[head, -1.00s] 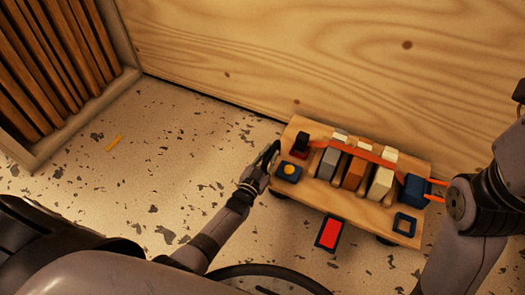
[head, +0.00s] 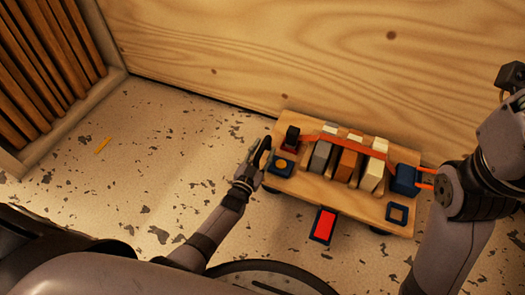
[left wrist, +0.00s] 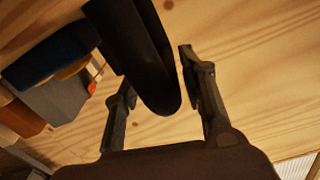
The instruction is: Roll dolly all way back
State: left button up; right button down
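The dolly (head: 312,187) is a low wooden board on dark wheels, beside the plywood wall. It carries grey, brown and cream blocks (head: 347,165) under an orange strap (head: 345,147). My left gripper (head: 262,158) is at the dolly's left end. In the left wrist view its two fingers (left wrist: 158,82) stand apart, with a dark rounded bar (left wrist: 140,55) between or in front of them; a gap shows on the right side. I cannot tell whether it touches the bar. My right arm is beside the dolly's right end; its gripper cannot be made out.
The plywood wall (head: 220,50) runs along the back. A slatted wooden panel (head: 50,70) stands at the far left. A red pad (head: 323,225) sits at the dolly's front edge.

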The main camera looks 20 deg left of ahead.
pick_arm(q)
jog(key=shift+a, duration=0.1)
jog(key=shift+r, duration=5)
